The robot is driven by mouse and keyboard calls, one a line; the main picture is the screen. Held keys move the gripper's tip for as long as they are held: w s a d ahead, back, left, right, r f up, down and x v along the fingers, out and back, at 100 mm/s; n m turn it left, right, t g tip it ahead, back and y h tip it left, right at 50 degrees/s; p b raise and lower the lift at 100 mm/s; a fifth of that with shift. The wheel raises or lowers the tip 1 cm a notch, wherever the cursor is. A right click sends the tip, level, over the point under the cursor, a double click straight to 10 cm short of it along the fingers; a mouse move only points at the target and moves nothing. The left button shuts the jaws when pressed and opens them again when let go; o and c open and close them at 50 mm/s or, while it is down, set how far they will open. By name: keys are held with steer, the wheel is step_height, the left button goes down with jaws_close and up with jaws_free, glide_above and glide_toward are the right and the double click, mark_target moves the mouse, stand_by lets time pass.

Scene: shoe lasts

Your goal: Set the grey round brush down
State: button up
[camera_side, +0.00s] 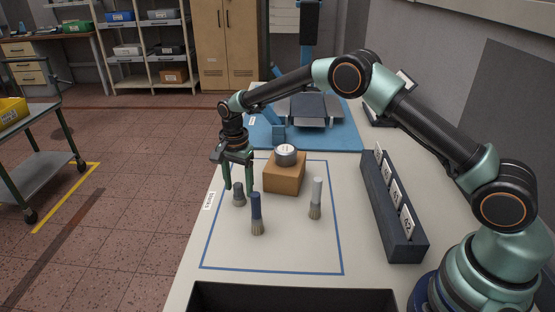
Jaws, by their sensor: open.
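A dark blue brush (256,208) stands upright just in front and to the right. A brush with a pale grey handle (317,192) stands upright farther right.
A brown block (284,177) with a round metal piece (286,152) on top stands behind the brushes. A dark rack with labelled cards (390,208) lies to the right. A black bin (290,298) is at the front. The front of the outlined area is clear.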

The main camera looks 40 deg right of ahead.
step_height(320, 180, up, 11)
step_height(320, 180, up, 7)
steer(key=n+t, duration=0.1)
steer(key=n, duration=0.2)
glide_above(239, 183)
steer(key=s+d, duration=0.2)
steer(key=s, duration=0.2)
steer(key=s+d+r+n+t, duration=0.2)
steer(key=s+d+r+n, duration=0.2)
steer(key=s+r, duration=0.3)
steer(key=s+d+f+n+t, duration=0.1)
steer(key=s+n, duration=0.2)
steer(key=s, duration=0.4)
steer(key=s+d+f+n+t, duration=0.1)
steer(key=s+d+f+n, duration=0.1)
steer(key=s, duration=0.5)
steer(key=shift+s+n+t, duration=0.3)
steer(key=shift+s+n, duration=0.1)
steer(key=shift+n, duration=0.4)
